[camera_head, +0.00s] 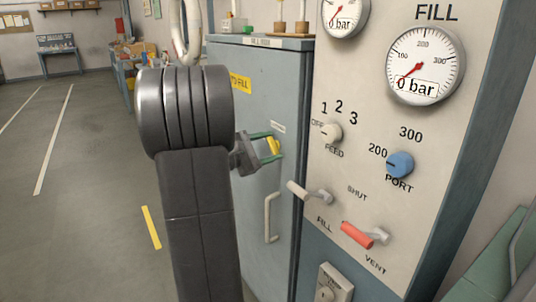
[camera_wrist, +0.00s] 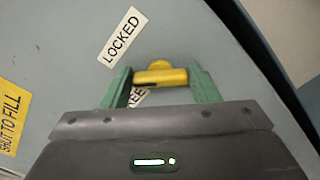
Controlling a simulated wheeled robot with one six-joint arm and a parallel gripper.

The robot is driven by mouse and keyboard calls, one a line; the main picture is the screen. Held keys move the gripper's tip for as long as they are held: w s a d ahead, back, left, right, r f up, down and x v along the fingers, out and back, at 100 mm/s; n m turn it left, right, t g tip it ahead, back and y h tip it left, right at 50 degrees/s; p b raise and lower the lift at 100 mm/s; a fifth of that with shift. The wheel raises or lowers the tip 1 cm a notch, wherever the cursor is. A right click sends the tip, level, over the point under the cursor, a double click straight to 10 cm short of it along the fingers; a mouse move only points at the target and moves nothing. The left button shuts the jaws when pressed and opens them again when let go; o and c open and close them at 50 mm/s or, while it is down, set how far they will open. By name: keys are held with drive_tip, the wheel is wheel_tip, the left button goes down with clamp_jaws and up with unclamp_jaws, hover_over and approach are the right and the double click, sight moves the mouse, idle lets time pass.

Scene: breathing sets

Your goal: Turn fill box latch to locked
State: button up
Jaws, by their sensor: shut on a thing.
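The fill box is a blue-grey cabinet (camera_head: 225,75) left of the gauge panel, with its door closed. Its yellow latch (camera_head: 274,146) sits on the door and shows in the wrist view as a yellow bar (camera_wrist: 160,77) lying crosswise between my fingers. My gripper (camera_head: 268,146) is shut on the latch, with one green finger at each end of the bar. A LOCKED label (camera_wrist: 121,37) is above and left of the latch. Another label (camera_wrist: 139,96), partly hidden by the latch and gripper, reads something like "FREE" below it.
A door handle (camera_head: 270,217) is below the latch. The panel at right carries a FEED knob (camera_head: 330,133), a blue PORT knob (camera_head: 400,164), a white FILL lever (camera_head: 308,193) and a red VENT lever (camera_head: 360,235). Open floor (camera_head: 80,210) lies to the left.

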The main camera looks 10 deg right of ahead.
idle(0.4)
drive_tip(key=o, duration=1)
drive_tip(key=shift+a, duration=0.1)
drive_tip(key=p+v, duration=0.1)
drive_tip(key=v, duration=1.2)
drive_tip(key=shift+s+a, duration=0.15)
drive_tip(key=shift+a, duration=0.15)
drive_tip(key=shift+d, duration=0.1)
drive_tip(key=b+x, duration=0.1)
drive_tip(key=x, duration=1.2)
drive_tip(key=shift+d, duration=0.3)
